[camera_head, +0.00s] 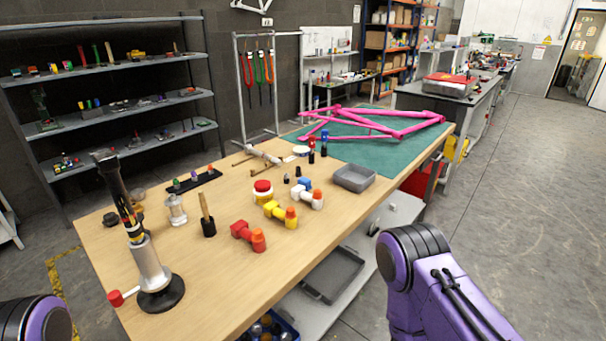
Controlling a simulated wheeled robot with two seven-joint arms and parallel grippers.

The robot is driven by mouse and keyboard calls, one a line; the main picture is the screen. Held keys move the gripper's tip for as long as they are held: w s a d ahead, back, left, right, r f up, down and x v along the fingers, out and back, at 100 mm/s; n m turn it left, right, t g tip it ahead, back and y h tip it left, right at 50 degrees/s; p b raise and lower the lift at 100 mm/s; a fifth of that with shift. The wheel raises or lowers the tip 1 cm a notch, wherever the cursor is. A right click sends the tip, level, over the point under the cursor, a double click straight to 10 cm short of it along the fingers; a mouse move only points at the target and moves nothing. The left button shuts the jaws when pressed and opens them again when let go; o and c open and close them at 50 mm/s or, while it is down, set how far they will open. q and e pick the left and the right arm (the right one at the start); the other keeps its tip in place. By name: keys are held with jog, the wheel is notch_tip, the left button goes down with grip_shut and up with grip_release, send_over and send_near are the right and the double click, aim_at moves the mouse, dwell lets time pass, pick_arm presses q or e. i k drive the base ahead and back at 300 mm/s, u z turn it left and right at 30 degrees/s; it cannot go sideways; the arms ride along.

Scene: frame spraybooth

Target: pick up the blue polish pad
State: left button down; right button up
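A small blue piece (304,183) sits on the wooden workbench (215,278), just behind a white piece with an orange end (308,196). It may be the blue polish pad, but it is too small to tell for sure, or to tell whether it touches the white piece. A yellow piece with an orange end (280,213) and a red one (248,235) lie in front of it. Only purple links of my arms show at the bottom left and bottom right. Neither gripper is in view.
A grey tray (354,178) stands right of the small pieces. A red-lidded jar (263,191) is to their left. A tall black-and-silver stand (150,271) is at the front left. A pink bike frame (370,124) lies on the green mat (385,154). The bench's front middle is clear.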

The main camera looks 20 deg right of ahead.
aim_at(304, 181)
jog(key=z, duration=2.35)
jog(key=i, duration=1.9)
jog(key=u, duration=2.75)
